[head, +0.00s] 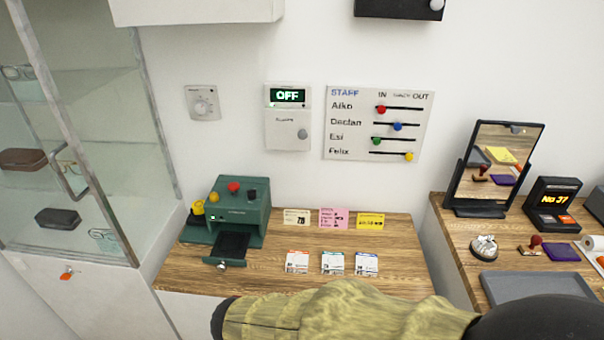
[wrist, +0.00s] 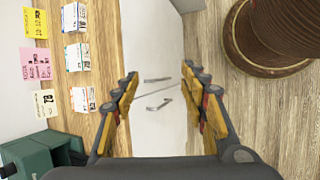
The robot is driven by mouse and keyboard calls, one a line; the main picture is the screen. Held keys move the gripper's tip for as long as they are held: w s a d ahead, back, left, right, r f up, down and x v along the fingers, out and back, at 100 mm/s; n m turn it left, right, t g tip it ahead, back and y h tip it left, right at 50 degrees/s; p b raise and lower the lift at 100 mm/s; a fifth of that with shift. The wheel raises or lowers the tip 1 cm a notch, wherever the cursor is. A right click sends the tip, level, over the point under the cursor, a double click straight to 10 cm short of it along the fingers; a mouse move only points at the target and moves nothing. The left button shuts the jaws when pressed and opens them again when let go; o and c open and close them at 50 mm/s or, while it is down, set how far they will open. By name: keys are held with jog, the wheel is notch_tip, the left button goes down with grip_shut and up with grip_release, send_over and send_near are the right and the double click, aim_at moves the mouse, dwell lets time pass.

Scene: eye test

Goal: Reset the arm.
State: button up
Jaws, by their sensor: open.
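My gripper (wrist: 159,76) is open and empty in the wrist view, its yellow and dark fingers spread apart. Between and beyond the fingers is a white cabinet front (wrist: 155,45) with two metal handles (wrist: 159,104). The fingers touch nothing that I can see. In the head view my arm (head: 360,312) lies across the bottom edge, in front of the wooden counter; its yellow-olive link and dark ends show. The gripper's fingers cannot be made out there.
The counter (head: 200,273) holds a green machine (head: 240,200), paper notes and small card stacks (head: 332,263). A glass cabinet (head: 75,120) stands left. A second counter at right holds a mirror (head: 493,165) and grey tray (head: 540,290). A round brown object (wrist: 275,40) stands on the floor.

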jog(key=s+d+r+m+y, duration=0.2)
jog(key=s+d+r+m, duration=0.1)
jog(key=d+r+m, duration=0.5)
jog(key=s+d+r+m+t+y, duration=0.1)
jog(key=s+d+r+m, duration=0.3)
jog(key=d+r+m, duration=0.4)
notch_tip(320, 180, up, 3)
jog(key=d+y, duration=0.1)
jog(key=d, duration=0.1)
jog(key=shift+s+d+t+y+p, duration=0.2)
jog(key=shift+d+t+y+p, duration=0.1)
jog(key=shift+d+y+p, duration=0.1)
